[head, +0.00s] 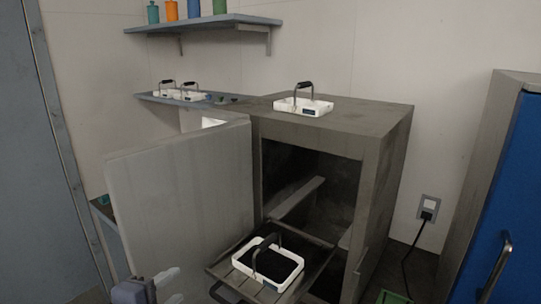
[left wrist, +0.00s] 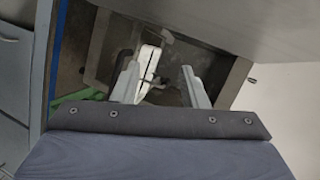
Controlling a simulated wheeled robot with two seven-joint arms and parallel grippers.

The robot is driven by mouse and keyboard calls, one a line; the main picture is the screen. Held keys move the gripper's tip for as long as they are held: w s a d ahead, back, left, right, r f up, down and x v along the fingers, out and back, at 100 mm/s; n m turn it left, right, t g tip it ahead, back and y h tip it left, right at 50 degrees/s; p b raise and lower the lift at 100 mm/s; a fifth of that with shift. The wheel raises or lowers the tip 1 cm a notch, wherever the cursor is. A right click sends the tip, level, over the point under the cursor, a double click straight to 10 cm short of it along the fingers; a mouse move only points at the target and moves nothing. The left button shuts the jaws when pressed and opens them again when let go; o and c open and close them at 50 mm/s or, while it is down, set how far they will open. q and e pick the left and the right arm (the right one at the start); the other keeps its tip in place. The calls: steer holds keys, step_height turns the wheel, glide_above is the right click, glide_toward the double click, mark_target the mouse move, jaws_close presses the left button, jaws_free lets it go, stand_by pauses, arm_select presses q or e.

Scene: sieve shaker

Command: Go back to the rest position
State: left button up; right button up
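My left gripper (head: 170,286) is at the bottom left of the head view, in front of the open grey door (head: 185,195) of the cabinet. In the left wrist view its two pale fingers (left wrist: 162,85) stand apart with nothing gripped. A white thing shows beyond them; I cannot tell for sure what it is. A white basket (head: 292,283) with a dark handle and dark contents sits on the pulled-out tray (head: 222,270), to the right of my left gripper and clear of it. My right gripper is not in view.
The grey cabinet (head: 390,150) stands open, with a white basket (head: 303,107) on top. Two more baskets sit on a side shelf (head: 147,98). Bottles line a high shelf (head: 200,25). A blue cabinet (head: 500,190) is at right. A green thing (head: 392,298) lies low.

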arm_select(q)
steer(key=s+a+f+n+g+y, duration=0.25)
steer(key=s+n, duration=0.25)
steer(key=n, duration=0.3)
steer(key=s+a+f+n+g+y, duration=0.1)
steer(key=s+a+f+n+g, duration=0.3)
steer(key=n, duration=0.4)
steer(key=s+d+f+n+g+h, duration=0.1)
steer(key=s+d+f+n+h, duration=0.1)
steer(key=s+d+n, duration=0.2)
steer(key=s+n, duration=0.1)
steer(key=s, duration=0.2)
steer(key=shift+s+d+g+h, duration=0.2)
steer(key=shift+s+g+h, duration=0.15)
steer(key=shift+f, duration=0.15)
